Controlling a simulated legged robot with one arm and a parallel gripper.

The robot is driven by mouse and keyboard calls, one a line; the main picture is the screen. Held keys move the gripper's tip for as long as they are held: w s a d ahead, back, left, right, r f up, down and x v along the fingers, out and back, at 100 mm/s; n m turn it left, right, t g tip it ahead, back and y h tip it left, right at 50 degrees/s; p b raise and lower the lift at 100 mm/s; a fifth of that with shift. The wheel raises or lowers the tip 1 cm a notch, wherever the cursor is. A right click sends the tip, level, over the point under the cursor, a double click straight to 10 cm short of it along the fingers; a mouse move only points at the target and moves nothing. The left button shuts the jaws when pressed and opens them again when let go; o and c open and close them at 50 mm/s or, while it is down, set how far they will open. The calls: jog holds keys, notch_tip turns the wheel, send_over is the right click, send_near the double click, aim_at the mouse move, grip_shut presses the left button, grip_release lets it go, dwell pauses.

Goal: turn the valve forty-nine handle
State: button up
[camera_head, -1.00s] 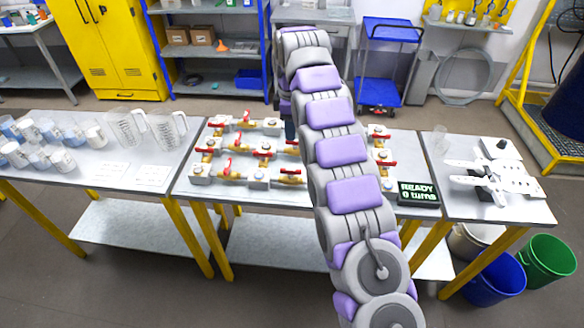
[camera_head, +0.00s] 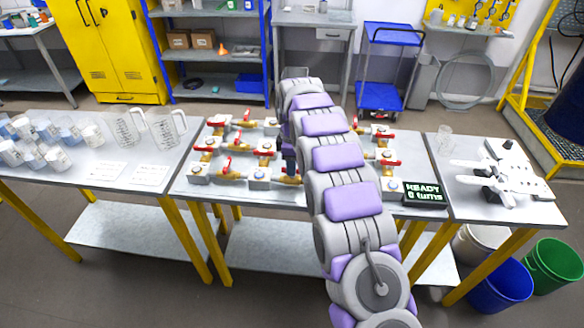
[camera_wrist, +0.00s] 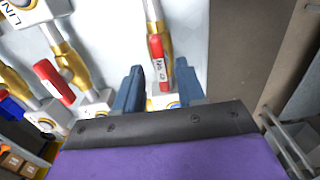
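In the wrist view, a red valve handle (camera_wrist: 158,62) on a brass valve has a white label that seems to end in 49. My gripper (camera_wrist: 158,82) is open, with one dark blue finger on each side of the handle's near end. I cannot tell whether either finger touches it. In the head view, my gripper (camera_head: 289,165) points down at the middle of the valve board, and my arm hides the valves behind it. The wrist view also shows another red handle (camera_wrist: 54,82) to the left.
Several other red-handled valves stand close by on the valve table (camera_head: 250,196). Clear jugs (camera_head: 165,130) stand to the left. A white device (camera_head: 505,175) lies to the right.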

jog(key=shift+f, duration=0.5)
grip_shut()
